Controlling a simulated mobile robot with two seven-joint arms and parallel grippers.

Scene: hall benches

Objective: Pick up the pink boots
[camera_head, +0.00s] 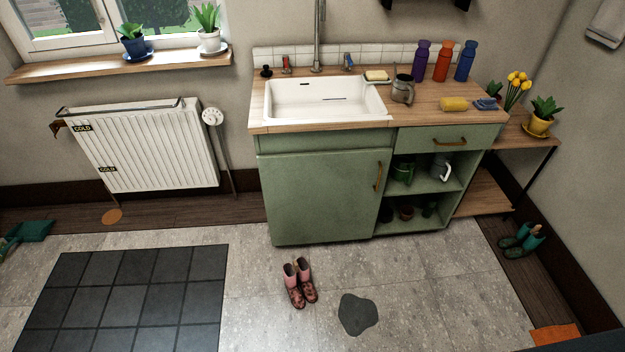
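The pink boots (300,283) stand upright side by side on the grey tiled floor, in front of the green sink cabinet. They have pink shafts and dark, reddish patterned feet. Nothing covers them in the head view. Neither of my grippers shows in this view, so I cannot see where they are or what state they are in.
A dark puddle-like patch (358,314) lies right of the boots. The green cabinet (318,192) stands behind them. A dark tiled area (125,300) is at the left. Green boots (522,240) stand by the right wall, near an orange mat (556,335).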

